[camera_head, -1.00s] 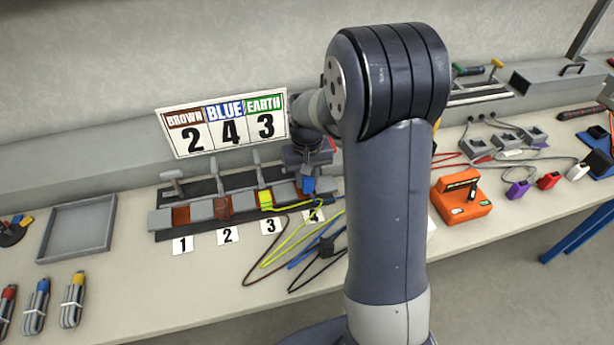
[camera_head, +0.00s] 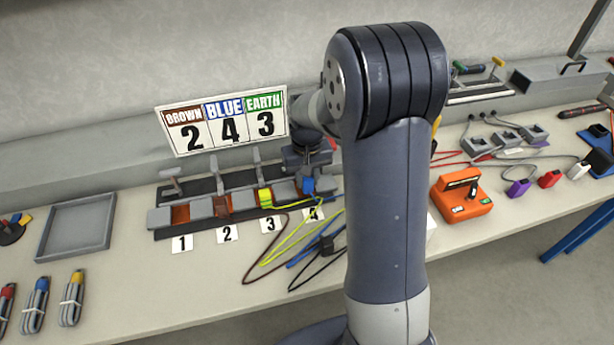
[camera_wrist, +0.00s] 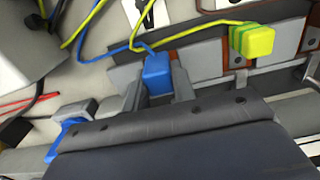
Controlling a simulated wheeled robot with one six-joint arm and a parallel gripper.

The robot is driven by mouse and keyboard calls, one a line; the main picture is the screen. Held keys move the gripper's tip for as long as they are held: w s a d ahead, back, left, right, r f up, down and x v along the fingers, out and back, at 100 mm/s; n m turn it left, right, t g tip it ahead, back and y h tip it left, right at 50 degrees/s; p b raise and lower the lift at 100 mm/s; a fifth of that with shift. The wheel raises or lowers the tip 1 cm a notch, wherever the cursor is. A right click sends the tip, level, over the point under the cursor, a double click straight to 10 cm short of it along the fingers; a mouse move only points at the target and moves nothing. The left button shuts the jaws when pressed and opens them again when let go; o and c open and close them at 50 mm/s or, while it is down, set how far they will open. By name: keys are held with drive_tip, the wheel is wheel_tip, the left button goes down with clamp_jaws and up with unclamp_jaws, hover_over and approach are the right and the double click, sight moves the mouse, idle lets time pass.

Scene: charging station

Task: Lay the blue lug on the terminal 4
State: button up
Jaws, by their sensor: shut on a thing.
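The blue lug (camera_head: 308,185) is between the fingers of my gripper (camera_head: 306,176), at the terminal 4 position behind the number 4 card (camera_head: 314,214). In the wrist view the blue lug (camera_wrist: 157,75) sits between both fingertips (camera_wrist: 158,88), with its blue wire running off to the left. My gripper is shut on it. The lug and fingers cover the seat of terminal 4, so I cannot tell whether the lug touches it. The terminal block (camera_head: 200,210) runs left from there, with cards 1, 2 and 3 in front.
A yellow-green lug (camera_head: 265,198) lies on terminal 3, and a brown one (camera_head: 223,205) seems to be at terminal 2. Loose wires lie in front of the block. The sign (camera_head: 222,121) stands behind. An empty grey tray (camera_head: 76,229) is at left, an orange device (camera_head: 461,197) at right.

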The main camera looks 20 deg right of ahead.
drive_tip(key=shift+f+b, duration=0.8)
drive_tip(key=shift+f, duration=0.45)
drive_tip(key=o, duration=1)
drive_tip(key=shift+o, duration=0.2)
wheel_tip(320, 180, up, 11)
drive_tip(key=shift+f, duration=0.1)
wheel_tip(320, 180, down, 11)
drive_tip(key=shift+r, duration=0.15)
drive_tip(key=shift+r+p, duration=0.45)
drive_tip(key=shift+r, duration=0.15)
